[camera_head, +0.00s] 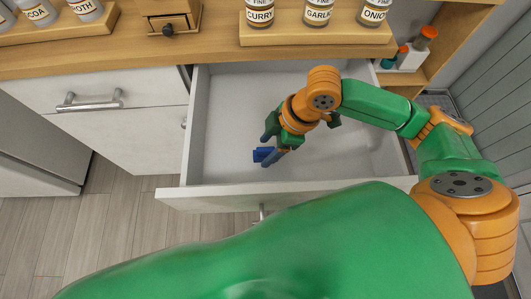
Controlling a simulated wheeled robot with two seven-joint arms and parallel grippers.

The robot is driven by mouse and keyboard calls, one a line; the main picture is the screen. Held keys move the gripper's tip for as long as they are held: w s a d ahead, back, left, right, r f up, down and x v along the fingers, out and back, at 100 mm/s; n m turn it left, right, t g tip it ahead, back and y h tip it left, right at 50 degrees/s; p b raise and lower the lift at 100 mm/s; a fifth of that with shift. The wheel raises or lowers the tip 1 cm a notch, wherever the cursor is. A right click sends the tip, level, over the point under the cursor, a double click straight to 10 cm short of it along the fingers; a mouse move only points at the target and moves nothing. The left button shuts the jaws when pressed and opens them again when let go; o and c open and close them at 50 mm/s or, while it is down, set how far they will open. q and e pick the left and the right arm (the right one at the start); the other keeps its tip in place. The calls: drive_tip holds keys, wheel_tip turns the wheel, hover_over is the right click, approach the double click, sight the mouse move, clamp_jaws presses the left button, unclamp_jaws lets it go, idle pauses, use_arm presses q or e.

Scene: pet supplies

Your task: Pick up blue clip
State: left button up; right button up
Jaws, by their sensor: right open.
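The blue clip (262,154) lies inside the open white drawer (225,110), toward the drawer's front and left of its middle. My right gripper (270,146) reaches down into the drawer from the right. It is open, with its fingertips right at the clip. One finger partly covers the clip, and I cannot tell whether it touches it. My left gripper is not in view.
The wooden counter (120,58) above the drawer holds spice jars on a wooden stand (318,34) and a small wooden box (168,14). The drawer's walls surround the gripper. The rest of the visible drawer floor looks clear.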

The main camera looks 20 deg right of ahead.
drive_tip(key=shift+x, duration=0.8)
clamp_jaws()
drive_tip(key=shift+r, duration=0.1)
